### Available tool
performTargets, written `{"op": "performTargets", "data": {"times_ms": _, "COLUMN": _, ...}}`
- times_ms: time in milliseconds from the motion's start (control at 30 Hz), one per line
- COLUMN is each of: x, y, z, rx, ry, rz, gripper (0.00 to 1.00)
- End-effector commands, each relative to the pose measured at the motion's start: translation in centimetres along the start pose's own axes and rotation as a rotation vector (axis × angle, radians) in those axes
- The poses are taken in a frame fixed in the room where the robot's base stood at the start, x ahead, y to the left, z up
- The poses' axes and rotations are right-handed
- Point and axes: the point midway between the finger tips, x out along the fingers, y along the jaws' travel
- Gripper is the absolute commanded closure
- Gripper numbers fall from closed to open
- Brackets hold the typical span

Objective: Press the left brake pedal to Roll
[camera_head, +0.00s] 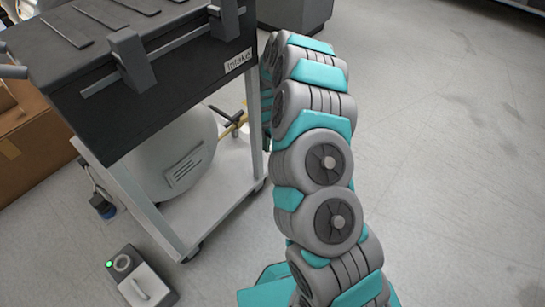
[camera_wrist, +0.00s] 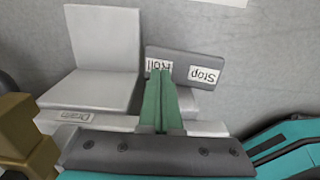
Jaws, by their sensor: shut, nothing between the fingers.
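The brake pedal (camera_wrist: 183,57), a dark grey bar with white labels, shows in the wrist view. The Roll label (camera_wrist: 158,66) is on its left part and the Stop label (camera_wrist: 204,75) on its right part; both read upside down. My gripper (camera_wrist: 160,72) is shut and empty, its green fingers together. The fingertips overlap the lower edge of the Roll label; I cannot tell whether they touch the pedal. In the head view my arm hides the gripper, and I cannot make out the pedal.
A light grey plate (camera_wrist: 105,40) rises left of the fingers, near a ledge with a Drain label (camera_wrist: 74,116). A brass-coloured part (camera_wrist: 18,125) is at far left. The head view shows a wheeled cart (camera_head: 225,185), a floor box (camera_head: 140,280) and clear floor (camera_head: 450,150) at right.

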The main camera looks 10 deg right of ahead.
Motion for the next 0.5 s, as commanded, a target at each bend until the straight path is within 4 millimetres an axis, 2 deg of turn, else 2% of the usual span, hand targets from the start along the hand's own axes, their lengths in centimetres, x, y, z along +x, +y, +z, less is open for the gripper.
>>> {"op": "performTargets", "data": {"times_ms": 500, "x": -3.9, "y": 0.1, "z": 0.1, "rx": 0.0, "ry": -0.002, "rz": 0.003, "gripper": 1.0}}
